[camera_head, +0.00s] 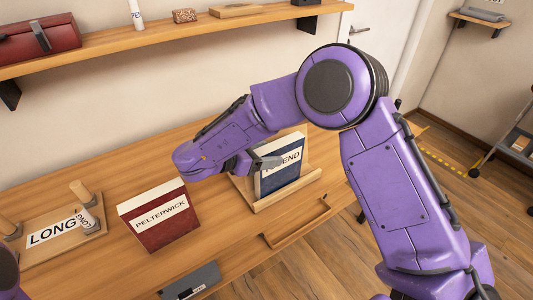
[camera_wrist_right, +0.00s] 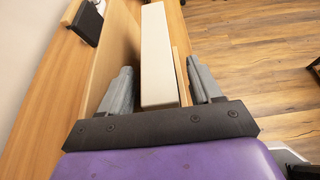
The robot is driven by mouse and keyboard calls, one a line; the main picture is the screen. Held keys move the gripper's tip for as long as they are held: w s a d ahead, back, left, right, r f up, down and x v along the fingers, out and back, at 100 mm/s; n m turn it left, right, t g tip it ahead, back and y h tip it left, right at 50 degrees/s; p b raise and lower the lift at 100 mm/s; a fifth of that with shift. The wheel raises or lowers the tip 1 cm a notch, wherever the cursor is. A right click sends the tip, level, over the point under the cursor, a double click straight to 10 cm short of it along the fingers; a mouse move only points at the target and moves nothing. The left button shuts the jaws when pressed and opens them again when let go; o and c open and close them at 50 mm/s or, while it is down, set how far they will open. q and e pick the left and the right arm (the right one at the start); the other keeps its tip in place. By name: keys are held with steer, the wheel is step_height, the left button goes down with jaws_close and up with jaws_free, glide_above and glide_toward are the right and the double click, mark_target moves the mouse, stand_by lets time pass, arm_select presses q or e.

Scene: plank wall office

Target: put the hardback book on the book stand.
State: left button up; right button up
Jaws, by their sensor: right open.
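A blue hardback book (camera_head: 278,178) with a white label, partly covered by my right gripper, sits on the wooden book stand (camera_head: 287,202), tilted back behind its front lip. In the right wrist view its cream page edge (camera_wrist_right: 158,50) lies between the stand's back panel (camera_wrist_right: 112,55) and the lip. My right gripper (camera_head: 262,163) is at the book's top; it also shows in the wrist view (camera_wrist_right: 161,88), open, with its fingers on either side of the book and apart from it. A red book (camera_head: 160,218) labelled PELTERWICK stands left of the stand. My left gripper is out of view.
A wooden board (camera_head: 60,250) with pegs and a LONG label lies at the left. A wooden tray (camera_head: 296,222) sits in front of the stand, and a grey box (camera_head: 190,282) at the desk's front. A wall shelf (camera_head: 160,45) runs behind. Bare desk lies behind the red book.

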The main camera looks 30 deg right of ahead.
steer(key=w+b+v, duration=0.1)
steer(key=b+v, duration=0.2)
steer(key=v, duration=0.8)
steer(key=shift+s+a, duration=0.25)
steer(key=shift+s, duration=0.25)
steer(key=shift+r, duration=0.1)
